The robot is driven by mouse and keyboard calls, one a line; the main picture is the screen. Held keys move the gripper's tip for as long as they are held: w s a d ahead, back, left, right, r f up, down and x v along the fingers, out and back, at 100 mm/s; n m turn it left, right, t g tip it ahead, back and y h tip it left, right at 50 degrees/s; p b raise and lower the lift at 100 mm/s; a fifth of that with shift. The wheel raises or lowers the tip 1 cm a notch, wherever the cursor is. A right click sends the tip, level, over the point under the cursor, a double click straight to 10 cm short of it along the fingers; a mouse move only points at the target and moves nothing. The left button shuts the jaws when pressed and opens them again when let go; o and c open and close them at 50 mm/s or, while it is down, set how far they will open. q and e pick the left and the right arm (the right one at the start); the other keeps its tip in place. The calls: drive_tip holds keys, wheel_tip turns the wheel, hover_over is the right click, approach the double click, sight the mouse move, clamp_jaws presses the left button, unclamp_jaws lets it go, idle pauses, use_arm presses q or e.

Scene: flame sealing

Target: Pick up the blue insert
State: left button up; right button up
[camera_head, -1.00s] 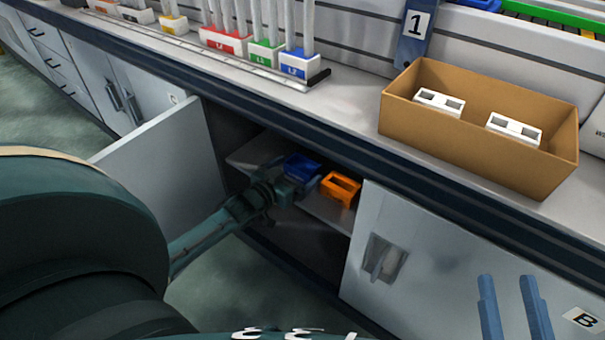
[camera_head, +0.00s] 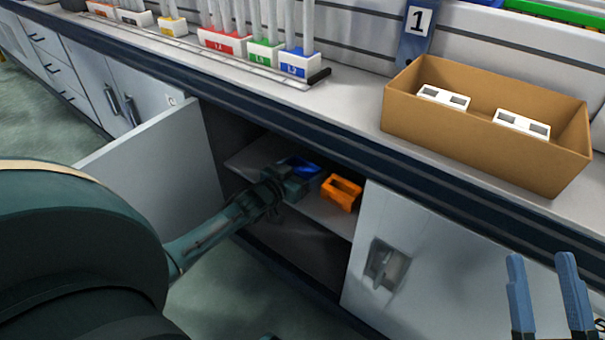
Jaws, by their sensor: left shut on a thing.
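The blue insert (camera_head: 303,167) lies inside the open lower cabinet, on its shelf, just left of an orange insert (camera_head: 342,191). My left gripper (camera_head: 299,183) reaches into the cabinet from the left and is shut on the blue insert. The gripper hides the insert's near side, and I cannot tell whether it is lifted off the shelf. My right gripper (camera_head: 541,257) is at the lower right in front of the cabinet. Its two blue fingers stand apart with nothing between them.
The shelf (camera_head: 325,214) sits between an open left door (camera_head: 160,150) and a right door (camera_head: 385,250). The counter edge (camera_head: 290,120) overhangs the opening. On the counter are a cardboard box (camera_head: 480,140) with two white inserts and several coloured racks of tubes (camera_head: 300,64).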

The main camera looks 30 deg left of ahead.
sight(302, 171)
use_arm(q)
drive_tip(key=shift+c, duration=1.1)
drive_tip(key=shift+r, duration=0.3)
wheel_tip(302, 171, up, 5)
drive_tip(key=p, duration=0.3)
wheel_tip(302, 171, up, 4)
drive_tip(key=shift+r+p, duration=0.2)
drive_tip(key=shift+p, duration=1.05)
use_arm(e)
drive_tip(key=f+h, duration=0.1)
drive_tip(key=s+f+m+g+h, duration=0.1)
drive_tip(key=f, duration=0.1)
drive_tip(key=shift+d+m+g+h, duration=0.1)
drive_tip(key=shift+m+g+h, duration=0.2)
